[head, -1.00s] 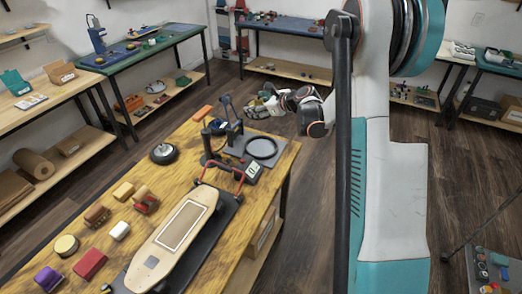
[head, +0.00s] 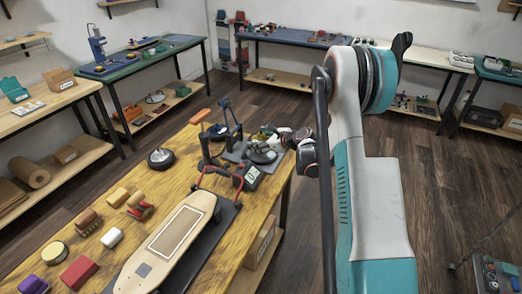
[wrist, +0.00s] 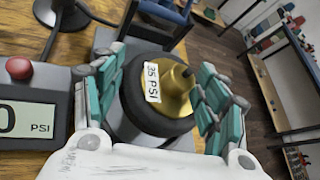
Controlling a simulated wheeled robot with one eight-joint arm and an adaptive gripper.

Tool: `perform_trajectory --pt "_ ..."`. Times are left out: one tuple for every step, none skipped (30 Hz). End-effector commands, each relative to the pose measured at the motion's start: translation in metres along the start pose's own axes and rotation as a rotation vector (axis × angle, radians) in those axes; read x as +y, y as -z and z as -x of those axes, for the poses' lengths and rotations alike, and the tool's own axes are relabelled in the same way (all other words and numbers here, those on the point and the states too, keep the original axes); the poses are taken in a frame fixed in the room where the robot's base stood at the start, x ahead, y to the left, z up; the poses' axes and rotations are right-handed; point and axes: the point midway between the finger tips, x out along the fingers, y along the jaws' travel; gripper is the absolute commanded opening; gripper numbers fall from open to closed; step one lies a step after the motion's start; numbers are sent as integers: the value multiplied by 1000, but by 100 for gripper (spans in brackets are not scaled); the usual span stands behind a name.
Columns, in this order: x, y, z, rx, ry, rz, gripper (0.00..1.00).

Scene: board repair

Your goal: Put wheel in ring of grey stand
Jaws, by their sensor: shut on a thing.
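My gripper (wrist: 160,62) is shut on a wheel with a black tyre (wrist: 134,92) and a gold hub (wrist: 174,92). The hub carries a white PSI label. Teal fingers flank the tyre on both sides. In the head view my gripper (head: 272,140) is at the grey stand (head: 236,151) near the table's far right end, with the wheel (head: 262,154) at the ring's place. The ring is mostly hidden by the wheel and fingers. I cannot tell whether the wheel is seated in it or just above it.
A gauge with a PSI display (wrist: 25,122) and red button (wrist: 19,69) stands left of my gripper. Another wheel (head: 160,158) rests on the table's left side, with several blocks nearby.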

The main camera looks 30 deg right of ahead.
Motion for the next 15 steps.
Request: perform_trajectory --pt "1 3 -2 0 0 0 27" --pt "2 5 -3 0 0 0 27" --pt "3 10 -5 0 0 0 27" --pt "4 13 -7 0 0 0 27" --pt "6 17 -9 0 0 0 27" --pt "8 23 -12 0 0 0 27" --pt "9 27 -14 0 0 0 27" --pt "10 30 -16 0 0 0 27" --pt "11 34 -17 0 0 0 27" --pt "12 36 -18 0 0 0 27" --pt "12 36 -18 -1 0 0 27" --pt "12 36 -18 0 1 0 27" --pt "12 36 -18 0 0 0 27" --pt "12 35 -18 0 0 0 27" --pt "12 35 -18 0 0 0 27"
